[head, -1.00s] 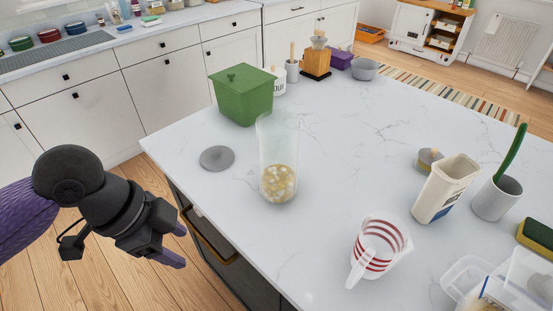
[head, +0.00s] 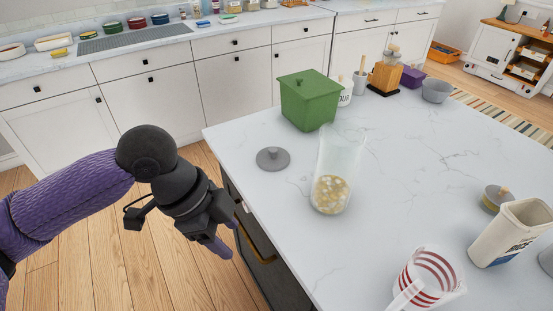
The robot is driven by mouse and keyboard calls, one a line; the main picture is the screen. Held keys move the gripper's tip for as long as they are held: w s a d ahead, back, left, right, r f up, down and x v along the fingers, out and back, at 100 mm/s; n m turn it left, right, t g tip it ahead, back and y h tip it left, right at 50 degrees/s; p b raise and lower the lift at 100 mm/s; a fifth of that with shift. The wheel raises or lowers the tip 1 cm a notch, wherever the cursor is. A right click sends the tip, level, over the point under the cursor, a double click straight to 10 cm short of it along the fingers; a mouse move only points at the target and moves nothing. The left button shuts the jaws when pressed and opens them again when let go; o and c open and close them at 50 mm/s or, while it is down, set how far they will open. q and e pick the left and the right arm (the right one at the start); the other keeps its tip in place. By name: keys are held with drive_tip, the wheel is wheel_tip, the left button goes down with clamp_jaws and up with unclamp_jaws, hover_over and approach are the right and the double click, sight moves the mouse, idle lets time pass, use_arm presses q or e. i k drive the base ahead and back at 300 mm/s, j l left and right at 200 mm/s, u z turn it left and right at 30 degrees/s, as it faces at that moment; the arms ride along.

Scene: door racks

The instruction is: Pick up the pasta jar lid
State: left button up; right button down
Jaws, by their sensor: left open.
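A grey round lid (head: 273,159) with a small knob lies flat on the white marble counter, near its left edge. The clear pasta jar (head: 335,172) stands open just to the right of it, with pale pasta in the bottom. A second grey lid with a wooden-coloured knob (head: 495,198) lies farther right, beside a white canister. My left gripper (head: 230,238) is open and empty, off the counter's left side, below and left of the grey lid and apart from it. My right gripper is not in view.
A green lidded bin (head: 309,100) stands behind the jar. A measuring jug (head: 428,280) and a white canister (head: 510,232) stand at the front right. The countertop (head: 420,150) between them is clear. Drawers (head: 258,240) sit below the counter edge near my gripper.

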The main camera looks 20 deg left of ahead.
sight(271, 159)
drive_tip(key=i+j+z, duration=0.25)
drive_tip(key=j+z, duration=0.15)
drive_tip(key=i+j+z, duration=0.1)
drive_tip(key=j+z, duration=0.3)
drive_tip(key=j, duration=0.2)
drive_tip(key=i+j+z, duration=0.1)
drive_tip(key=j+z, duration=0.3)
drive_tip(key=j, duration=0.15)
drive_tip(key=j+z, duration=0.4)
drive_tip(key=j, duration=0.2)
drive_tip(key=k+j+z, duration=0.1)
drive_tip(key=j+z, duration=0.3)
drive_tip(key=j, duration=0.15)
